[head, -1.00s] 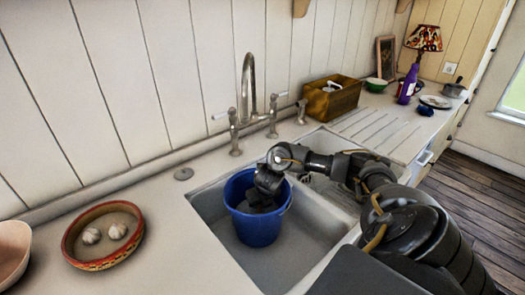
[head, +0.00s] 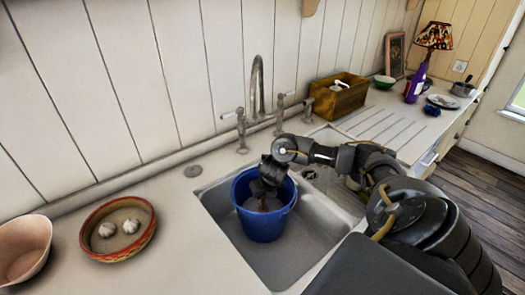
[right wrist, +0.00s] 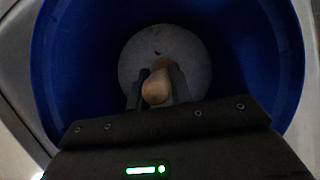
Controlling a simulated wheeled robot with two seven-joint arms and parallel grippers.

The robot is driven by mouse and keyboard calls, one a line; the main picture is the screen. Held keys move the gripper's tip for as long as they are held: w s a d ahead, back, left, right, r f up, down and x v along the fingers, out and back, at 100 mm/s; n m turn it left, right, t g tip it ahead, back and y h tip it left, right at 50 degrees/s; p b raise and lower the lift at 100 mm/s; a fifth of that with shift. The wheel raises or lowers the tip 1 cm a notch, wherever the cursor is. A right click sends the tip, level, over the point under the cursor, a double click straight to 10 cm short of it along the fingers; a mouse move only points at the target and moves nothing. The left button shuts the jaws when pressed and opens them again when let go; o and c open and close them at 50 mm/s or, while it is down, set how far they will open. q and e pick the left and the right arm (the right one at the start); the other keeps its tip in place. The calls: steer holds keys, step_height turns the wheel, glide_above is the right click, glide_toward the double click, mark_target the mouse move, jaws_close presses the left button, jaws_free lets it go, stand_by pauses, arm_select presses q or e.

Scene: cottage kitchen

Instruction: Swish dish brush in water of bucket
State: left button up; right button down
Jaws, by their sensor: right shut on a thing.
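The blue bucket (head: 264,222) stands upright in the sink basin. My right gripper (head: 266,194) points down into the bucket's mouth. In the right wrist view the gripper (right wrist: 159,92) is shut on the dish brush, whose rounded wooden handle end (right wrist: 156,88) shows between the fingers. The brush head is hidden below the handle. The blue bucket (right wrist: 75,75) surrounds the fingers in that view, with a pale round area at its bottom. I cannot tell how deep the brush sits in the water. My left gripper is not in view.
The sink (head: 310,240) has a tap (head: 257,95) behind the bucket. A bowl with garlic (head: 118,255) and a pink bowl (head: 22,250) stand to the left. A wooden box (head: 338,97) stands behind the draining grooves. A purple bottle (head: 415,85) stands farther right.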

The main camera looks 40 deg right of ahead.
step_height(320, 180, up, 23)
steer(key=p, duration=1.2)
stand_by(0.4)
